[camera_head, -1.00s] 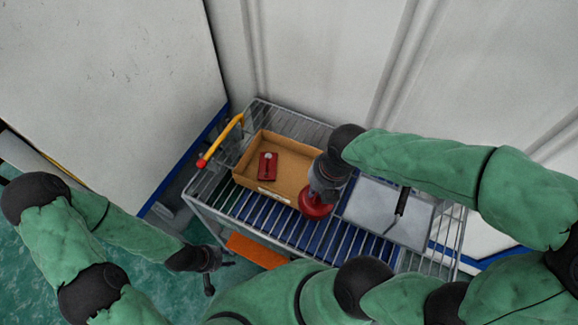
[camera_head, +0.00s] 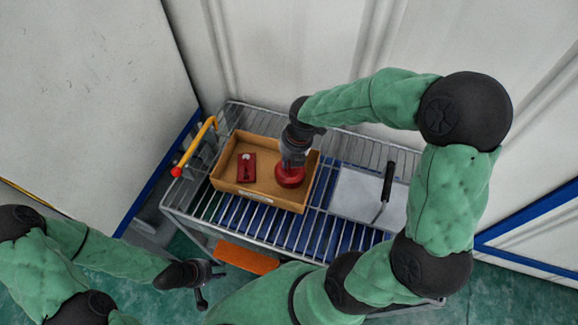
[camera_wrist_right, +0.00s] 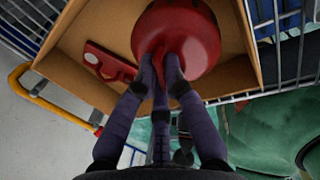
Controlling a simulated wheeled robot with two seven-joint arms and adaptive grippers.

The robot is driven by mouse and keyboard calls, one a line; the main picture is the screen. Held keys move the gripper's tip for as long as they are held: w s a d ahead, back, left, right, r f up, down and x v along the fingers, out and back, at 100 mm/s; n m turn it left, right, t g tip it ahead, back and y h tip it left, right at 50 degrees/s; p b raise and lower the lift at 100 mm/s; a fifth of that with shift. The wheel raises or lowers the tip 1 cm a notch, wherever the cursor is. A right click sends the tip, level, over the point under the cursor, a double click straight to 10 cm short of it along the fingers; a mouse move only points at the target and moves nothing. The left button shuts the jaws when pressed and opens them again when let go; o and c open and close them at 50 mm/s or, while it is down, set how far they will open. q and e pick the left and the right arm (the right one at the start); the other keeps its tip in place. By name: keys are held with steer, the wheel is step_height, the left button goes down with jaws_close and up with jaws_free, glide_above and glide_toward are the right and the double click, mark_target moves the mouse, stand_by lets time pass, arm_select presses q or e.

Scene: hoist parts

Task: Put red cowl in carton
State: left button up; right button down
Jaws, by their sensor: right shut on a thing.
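The red cowl (camera_head: 289,176) is a round, glossy red part. My right gripper (camera_head: 293,160) is shut on its top and holds it over the right part of the carton (camera_head: 228,186). The right wrist view also shows the cowl (camera_wrist_right: 190,40) between the fingertips (camera_wrist_right: 161,62), inside the outline of the carton (camera_wrist_right: 240,75). I cannot tell whether the cowl touches the carton floor. The carton is an open brown cardboard box. My left gripper (camera_head: 205,276) is empty, with fingers apart, low beside the trolley.
A red block with a pale round spot (camera_head: 247,167) lies in the carton's left part. The carton stands on a wire trolley (camera_head: 300,232) with a yellow handle (camera_head: 196,146). A grey panel (camera_head: 353,193) and a black-handled tool (camera_head: 386,188) lie to the right. Walls stand behind and left.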

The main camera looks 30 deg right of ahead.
mark_target(296, 169)
step_height(296, 169, down, 3)
steer(key=shift+f+b, duration=0.15)
steer(key=shift+b, duration=0.25)
steer(key=c, duration=1.3)
jaws_free()
steer(key=r+p, duration=0.1)
steer(key=r, duration=0.3)
steer(key=s+d+r+p, duration=0.1)
steer(key=r, duration=0.3)
steer(key=r+p, duration=0.1)
steer(key=r, duration=0.3)
steer(key=shift+s+d, duration=0.15)
steer(key=shift+s, duration=0.25)
